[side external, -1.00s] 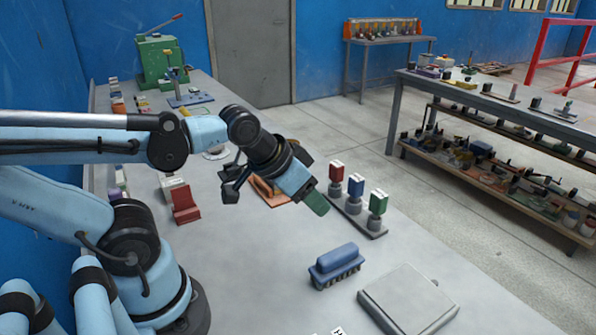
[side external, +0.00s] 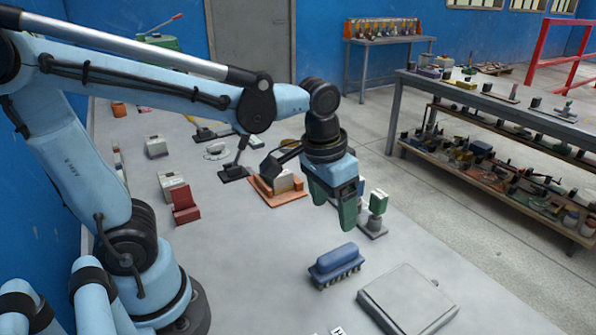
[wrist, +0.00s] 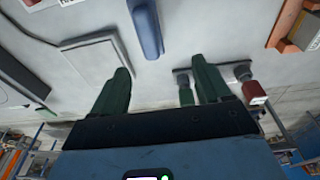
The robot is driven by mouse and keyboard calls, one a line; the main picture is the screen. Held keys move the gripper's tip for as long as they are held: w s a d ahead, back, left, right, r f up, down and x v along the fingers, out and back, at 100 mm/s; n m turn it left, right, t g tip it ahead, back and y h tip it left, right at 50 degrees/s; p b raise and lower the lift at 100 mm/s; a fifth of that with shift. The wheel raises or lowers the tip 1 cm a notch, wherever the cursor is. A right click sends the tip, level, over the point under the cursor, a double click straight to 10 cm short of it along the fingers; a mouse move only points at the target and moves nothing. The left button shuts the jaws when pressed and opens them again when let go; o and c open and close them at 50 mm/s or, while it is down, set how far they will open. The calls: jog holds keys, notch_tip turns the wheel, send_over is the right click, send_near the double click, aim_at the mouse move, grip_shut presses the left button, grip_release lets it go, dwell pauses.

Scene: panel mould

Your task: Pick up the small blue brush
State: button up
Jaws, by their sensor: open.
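The small blue brush (side external: 335,264) lies on the grey table near its front, with a blue block-like top and dark bristles below. In the wrist view the blue brush (wrist: 146,28) shows at the top middle, beyond the fingertips. My gripper (side external: 334,213) points down above the table, behind the brush in the side view and clear of it. Its two green fingers are apart and empty. In the wrist view my gripper (wrist: 160,82) also shows open, with nothing between the fingers.
A flat grey panel (side external: 408,299) lies right of the brush. A stand with coloured blocks, including a green one (side external: 378,203), is partly hidden behind my gripper. An orange tray (side external: 277,195) and a red holder (side external: 185,204) are farther back. Bare table surrounds the brush's left side.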

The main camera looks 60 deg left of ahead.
aim_at(339, 252)
jog(key=shift+w+d+f+g, duration=0.25)
jog(key=shift+w+d+g, duration=0.05)
jog(key=shift+d+g, duration=0.2)
jog(key=shift+w+d+f+g, duration=0.25)
jog(key=shift+d+g, duration=0.1)
jog(key=shift+g, duration=0.15)
notch_tip(339, 252, down, 6)
jog(key=shift+f, duration=0.1)
jog(key=shift+s+d+f, duration=0.1)
jog(key=shift+f, duration=1.35)
jog(key=shift+s+d+f, duration=0.1)
jog(key=shift+f, duration=1.3)
jog(key=c, duration=1.2)
